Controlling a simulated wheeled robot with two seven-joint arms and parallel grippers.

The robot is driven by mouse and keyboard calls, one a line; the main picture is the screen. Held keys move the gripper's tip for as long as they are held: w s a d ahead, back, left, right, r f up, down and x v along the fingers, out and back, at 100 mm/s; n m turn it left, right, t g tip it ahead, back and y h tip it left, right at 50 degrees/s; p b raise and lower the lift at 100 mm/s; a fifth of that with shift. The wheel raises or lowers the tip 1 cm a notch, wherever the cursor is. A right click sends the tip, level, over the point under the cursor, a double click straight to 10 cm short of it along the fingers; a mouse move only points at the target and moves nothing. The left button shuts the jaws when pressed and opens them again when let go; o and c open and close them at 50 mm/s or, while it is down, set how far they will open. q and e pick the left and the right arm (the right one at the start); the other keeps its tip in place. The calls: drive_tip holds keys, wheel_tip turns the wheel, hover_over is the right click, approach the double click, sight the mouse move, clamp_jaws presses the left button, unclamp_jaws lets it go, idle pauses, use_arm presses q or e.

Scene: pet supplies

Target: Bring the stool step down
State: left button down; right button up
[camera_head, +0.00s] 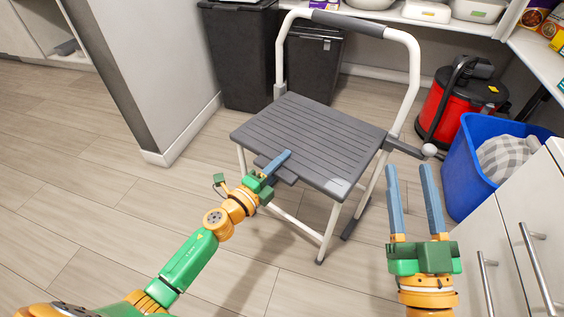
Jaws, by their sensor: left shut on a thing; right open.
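The step stool (308,140) stands on the floor in the middle of the head view. It has a white tubular frame, a grey-padded top bar and a dark grey ribbed step, which lies nearly level. My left gripper (277,166) is at the front edge of the step, shut on a dark grey part there; its fingertips overlap the step in the picture. My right gripper (412,190) is open and empty, to the right of the stool, with its two blue-grey fingers pointing up in the picture.
Black bins (241,55) stand behind the stool. A red vacuum cleaner (460,105) and a blue basket (470,165) with checked cloth are at the right. White cabinets with handles (525,250) are at the lower right. A grey wall corner is at the left; the left floor is clear.

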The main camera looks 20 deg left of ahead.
use_arm(q)
drive_tip(key=shift+f, duration=0.1)
idle(0.4)
